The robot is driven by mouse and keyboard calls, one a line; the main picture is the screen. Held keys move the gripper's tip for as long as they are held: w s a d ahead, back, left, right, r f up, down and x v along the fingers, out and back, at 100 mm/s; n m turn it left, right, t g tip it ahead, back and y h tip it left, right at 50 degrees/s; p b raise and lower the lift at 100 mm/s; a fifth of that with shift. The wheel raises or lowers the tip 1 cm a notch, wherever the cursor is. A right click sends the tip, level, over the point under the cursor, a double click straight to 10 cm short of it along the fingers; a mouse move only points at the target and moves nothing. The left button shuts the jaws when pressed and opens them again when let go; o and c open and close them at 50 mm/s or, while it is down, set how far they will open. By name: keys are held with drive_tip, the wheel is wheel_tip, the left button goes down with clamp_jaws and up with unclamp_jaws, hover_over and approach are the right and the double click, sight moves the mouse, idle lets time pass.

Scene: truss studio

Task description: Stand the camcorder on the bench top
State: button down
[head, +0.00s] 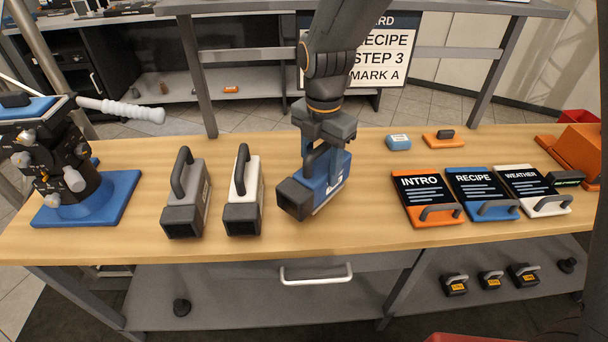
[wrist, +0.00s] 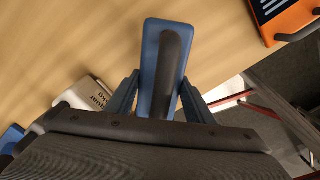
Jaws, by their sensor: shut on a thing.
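My gripper (head: 322,135) is shut on the handle of a blue camcorder (head: 328,188) with a dark square lens hood facing the front left. The gripper comes down from above and hides part of the handle. The wrist view shows the blue body (wrist: 152,45) and dark handle between the two fingers (wrist: 160,95). The camcorder is over the bench top (head: 300,240), upright and turned at an angle; I cannot tell if its base touches the wood. A white camcorder (head: 245,190) and a grey camcorder (head: 188,195) stand upright to its left.
A blue-based stand (head: 85,205) with a white-handled arm is at the left end. Three cards marked INTRO (head: 428,198), RECIPE (head: 482,193) and WEATHER (head: 533,190) lie to the right. A small blue block (head: 398,142) lies behind. Wood between camcorder and INTRO card is clear.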

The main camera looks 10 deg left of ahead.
sight(303, 177)
drive_tip(key=a+f, duration=0.1)
drive_tip(key=s+a+f+p, duration=0.1)
drive_tip(key=a, duration=0.1)
drive_tip(key=shift+a, duration=0.15)
drive_tip(key=shift+a+f, duration=0.3)
drive_tip(key=shift+f, duration=0.05)
drive_tip(key=shift+f, duration=0.15)
drive_tip(key=c, duration=0.8)
unclamp_jaws()
drive_tip(key=shift+c, duration=0.2)
wheel_tip(303, 177, up, 12)
drive_tip(key=shift+r+b, duration=0.15)
drive_tip(key=shift+b, duration=0.9)
drive_tip(key=shift+d, duration=0.1)
